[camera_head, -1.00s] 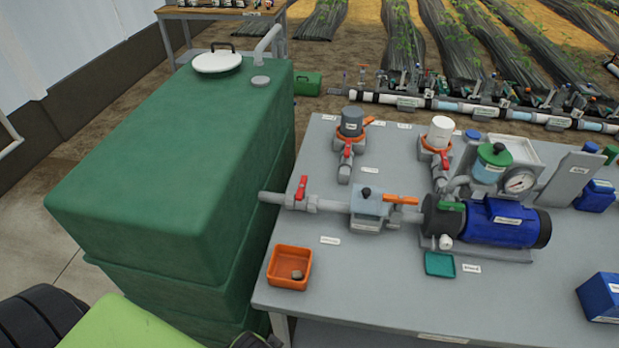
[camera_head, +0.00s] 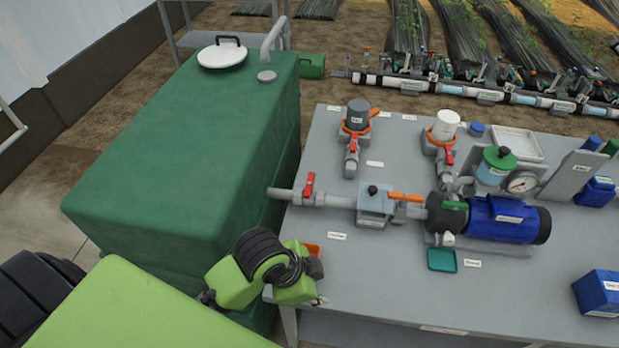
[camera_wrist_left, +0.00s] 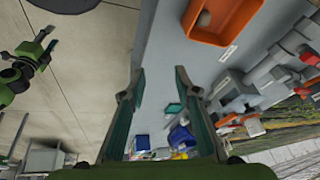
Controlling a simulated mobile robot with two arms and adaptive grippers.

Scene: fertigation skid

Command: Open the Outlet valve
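The valves sit on the grey bench's pipework. A red-handled valve (camera_head: 309,186) is on the pipe by the tank, its handle upright. Two more red handles (camera_head: 353,147) (camera_head: 449,155) sit below the grey and white canisters. An orange handle (camera_head: 405,197) lies along the pipe beside the pump. The labels are too small to read, so I cannot tell which is Outlet. My left gripper (camera_wrist_left: 160,95) is open and empty in the left wrist view, near the bench's front left corner. My right gripper (camera_wrist_left: 50,39) shows there at the left, fingers apart, over the floor.
The green tank (camera_head: 190,160) stands left of the bench (camera_head: 390,290). An orange tray (camera_wrist_left: 223,40) is partly behind my left arm in the head view. The blue pump (camera_head: 508,220), a teal tray (camera_head: 441,260) and a blue box (camera_head: 600,294) stand further right. The bench's front middle is clear.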

